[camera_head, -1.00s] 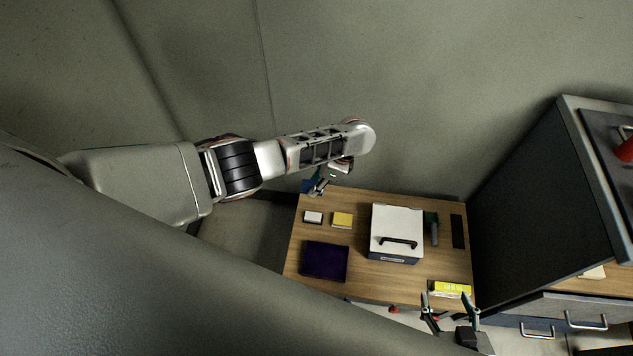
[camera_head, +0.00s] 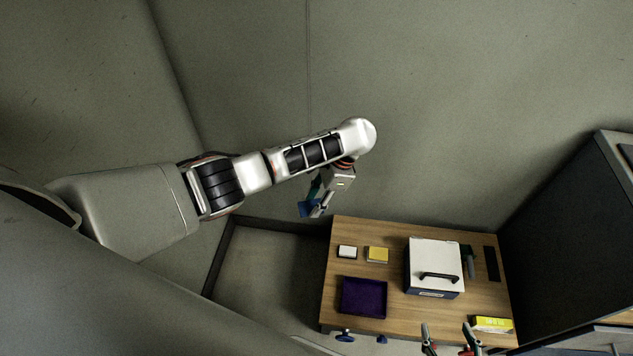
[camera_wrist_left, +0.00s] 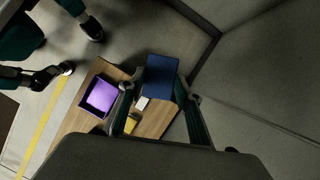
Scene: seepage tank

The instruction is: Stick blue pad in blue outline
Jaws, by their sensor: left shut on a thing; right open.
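The blue pad (camera_head: 306,209) is held by my left gripper (camera_head: 315,207), in the air off the table's far-left corner. In the left wrist view the pad (camera_wrist_left: 160,77) is a flat dark blue square between the two fingers of my left gripper (camera_wrist_left: 158,88), which is shut on it. My right gripper (camera_head: 446,329) is open and empty at the table's front edge; its fingers also show in the left wrist view (camera_wrist_left: 80,47). I see no blue outline in either view.
The wooden table (camera_head: 395,277) bears a purple tray (camera_head: 384,299), a white block (camera_head: 347,252), a yellow block (camera_head: 377,255), a white box with a black handle (camera_head: 436,262) and a yellow box (camera_head: 492,324). A dark cabinet (camera_head: 560,235) stands right. Bare grey walls rise behind.

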